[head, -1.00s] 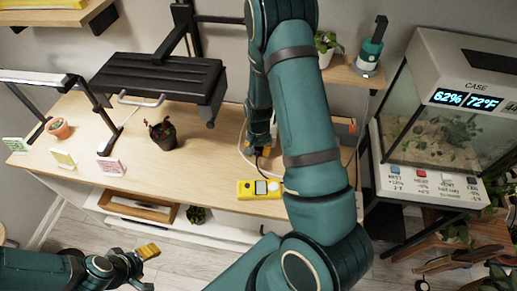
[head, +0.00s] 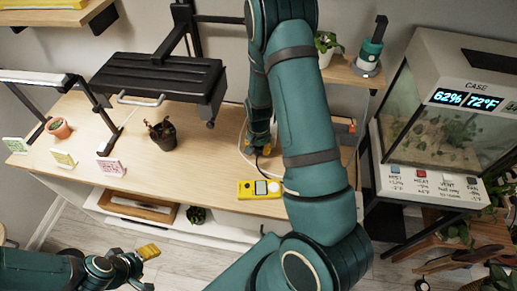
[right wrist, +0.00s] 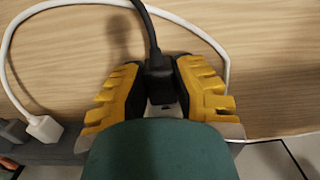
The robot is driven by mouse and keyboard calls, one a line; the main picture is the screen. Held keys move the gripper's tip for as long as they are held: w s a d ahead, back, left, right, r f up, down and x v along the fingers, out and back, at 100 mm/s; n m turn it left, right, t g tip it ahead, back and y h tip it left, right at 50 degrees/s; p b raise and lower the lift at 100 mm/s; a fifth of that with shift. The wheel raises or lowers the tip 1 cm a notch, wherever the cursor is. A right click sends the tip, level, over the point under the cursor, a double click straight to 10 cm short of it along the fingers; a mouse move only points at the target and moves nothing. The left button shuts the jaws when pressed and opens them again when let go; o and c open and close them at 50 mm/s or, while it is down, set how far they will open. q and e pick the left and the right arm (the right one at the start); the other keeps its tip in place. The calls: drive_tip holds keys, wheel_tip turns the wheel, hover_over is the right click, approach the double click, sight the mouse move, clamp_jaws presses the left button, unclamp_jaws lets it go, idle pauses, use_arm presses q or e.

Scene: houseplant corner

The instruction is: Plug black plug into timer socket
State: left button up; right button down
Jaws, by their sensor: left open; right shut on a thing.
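The black plug (right wrist: 158,84) is between the yellow fingers of my right gripper (right wrist: 160,80) in the right wrist view, and its black cable runs up out of the picture. The fingers are shut on it. A small grey-white piece shows just below the plug; I cannot tell whether they touch. In the head view, my right gripper (head: 259,140) is low over the table's back, partly behind my arm. A yellow device (head: 260,189) with a display and a round white face, likely the timer socket, lies at the table's front edge. My left gripper (head: 147,256) is open and empty, low in front of the table.
A white plug (right wrist: 44,128) on a white cable sits at a dark strip (right wrist: 62,153) in the right wrist view. On the table (head: 205,170) are a dark potted plant (head: 163,135) and small cards. A terrarium (head: 440,140) stands at right.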

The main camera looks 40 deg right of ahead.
drive_tip(key=shift+w+d, duration=0.4)
drive_tip(key=shift+d, duration=0.05)
idle(0.3)
drive_tip(key=c, duration=0.8)
unclamp_jaws()
wheel_tip(320, 180, up, 12)
